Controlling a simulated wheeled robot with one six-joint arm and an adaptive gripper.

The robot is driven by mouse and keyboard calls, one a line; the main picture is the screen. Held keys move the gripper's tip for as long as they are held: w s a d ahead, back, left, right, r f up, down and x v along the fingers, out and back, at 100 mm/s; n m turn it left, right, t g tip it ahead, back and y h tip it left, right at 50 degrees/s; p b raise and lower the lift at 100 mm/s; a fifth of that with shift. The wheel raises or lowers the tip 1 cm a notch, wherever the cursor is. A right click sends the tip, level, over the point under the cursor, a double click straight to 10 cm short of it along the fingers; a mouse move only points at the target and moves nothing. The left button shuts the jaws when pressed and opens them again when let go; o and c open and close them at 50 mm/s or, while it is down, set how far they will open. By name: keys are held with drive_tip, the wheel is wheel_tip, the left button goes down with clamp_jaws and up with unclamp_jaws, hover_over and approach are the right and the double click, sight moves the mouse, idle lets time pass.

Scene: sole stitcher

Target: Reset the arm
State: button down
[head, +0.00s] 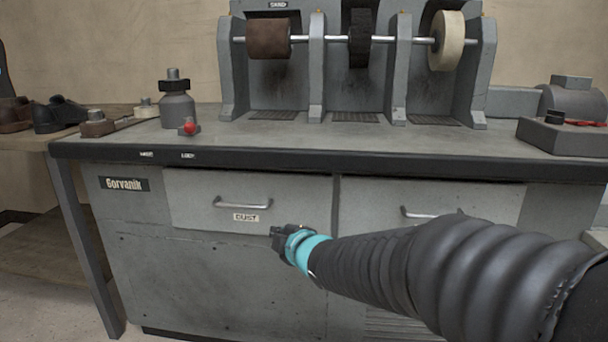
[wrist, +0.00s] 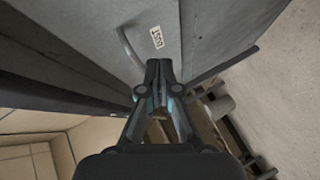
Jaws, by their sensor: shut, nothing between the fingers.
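My arm comes in from the lower right in the head view, with a ribbed dark sleeve and a teal band. My gripper (head: 281,238) is at its end, in front of the grey cabinet, just below and right of the drawer labelled DUST (head: 247,217). In the wrist view my gripper (wrist: 158,66) has its fingers together, with nothing held. The DUST drawer's handle (head: 242,204) is beyond the fingertips. It also shows in the wrist view (wrist: 127,47). Whether the fingertips touch the cabinet, I cannot tell.
The grey bench (head: 300,145) carries a finishing machine (head: 316,70) with several wheels. A red knob (head: 189,128) and a grey bottle (head: 177,108) stand at its left. A second drawer handle (head: 420,214) is partly behind my arm. Shoes (head: 58,114) sit on a side table. Floor is open at lower left.

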drive_tip(key=s+d+f+m+g+h+p, duration=0.2)
drive_tip(key=s+d+f+m+g+h, duration=0.1)
drive_tip(key=s+d+m, duration=0.35)
drive_tip(key=s+d+f+m+g+h+p, duration=0.1)
drive_tip(key=s+d+f+m+g+h, duration=0.15)
drive_tip(key=s+d+m, duration=0.45)
drive_tip(key=s+d+r+m+h+p, duration=0.1)
drive_tip(key=s+d+r+m+p, duration=0.2)
drive_tip(key=s, duration=0.5)
drive_tip(key=s+d+r+m+g+p, duration=0.1)
drive_tip(key=s+d+r+m+p, duration=0.2)
drive_tip(key=s+d+r, duration=0.4)
drive_tip(key=shift+s+d+r+h+p, duration=0.15)
drive_tip(key=shift+s+r+h+p, duration=0.3)
drive_tip(key=shift+p, duration=0.45)
drive_tip(key=shift+s+g, duration=0.1)
drive_tip(key=shift+g, duration=0.15)
